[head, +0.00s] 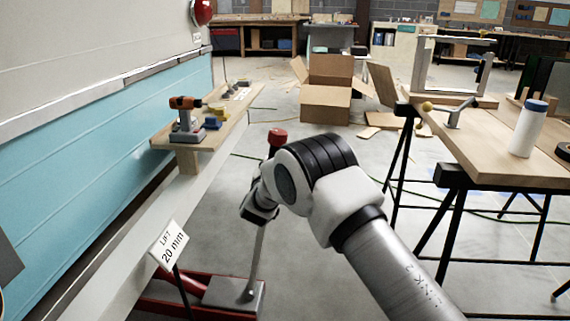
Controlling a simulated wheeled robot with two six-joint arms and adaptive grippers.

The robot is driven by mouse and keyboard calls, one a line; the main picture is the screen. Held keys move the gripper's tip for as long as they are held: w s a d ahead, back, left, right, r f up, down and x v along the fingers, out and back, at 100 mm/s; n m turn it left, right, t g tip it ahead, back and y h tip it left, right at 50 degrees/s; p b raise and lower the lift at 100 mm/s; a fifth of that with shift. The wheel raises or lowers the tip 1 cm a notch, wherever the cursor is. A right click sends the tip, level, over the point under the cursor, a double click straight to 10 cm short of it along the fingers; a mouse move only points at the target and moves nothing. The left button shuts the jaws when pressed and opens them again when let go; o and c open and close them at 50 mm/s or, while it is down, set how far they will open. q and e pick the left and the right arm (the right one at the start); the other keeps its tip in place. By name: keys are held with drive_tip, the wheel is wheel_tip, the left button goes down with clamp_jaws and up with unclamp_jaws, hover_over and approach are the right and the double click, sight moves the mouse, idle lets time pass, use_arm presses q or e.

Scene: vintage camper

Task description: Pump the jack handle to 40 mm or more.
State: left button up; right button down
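The red floor jack (180,298) lies low at the bottom left, beside the camper. Its grey handle (256,262) rises from the jack's grey block, near upright with a slight lean to the right. A red knob (278,135) tops it. My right gripper (260,212) is at the upper part of the handle, below the knob, and looks shut around it; my own wrist partly hides the fingers. A white sign (168,244) on a dark post reads "LIFT 20 mm". My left gripper is not in view.
The teal and cream camper side (100,140) fills the left. A wooden board (208,132) beside it holds a drill (186,118). A workbench (495,150) on black trestles stands right, with a white bottle (528,130). Floor between is mostly clear.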

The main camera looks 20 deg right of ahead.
drive_tip(key=shift+w+a+r, duration=0.15)
drive_tip(key=shift+a+r, duration=0.1)
drive_tip(key=shift+r, duration=0.1)
drive_tip(key=c, duration=1)
unclamp_jaws()
drive_tip(key=shift+o, duration=1.2)
drive_tip(key=shift+w+a+f, duration=0.2)
drive_tip(key=shift+w+a, duration=0.15)
drive_tip(key=shift+s+d, duration=0.1)
drive_tip(key=shift+s, duration=0.05)
drive_tip(key=shift+s+f, duration=0.1)
drive_tip(key=shift+s, duration=0.05)
drive_tip(key=v, duration=1.1)
drive_tip(key=shift+s, duration=0.35)
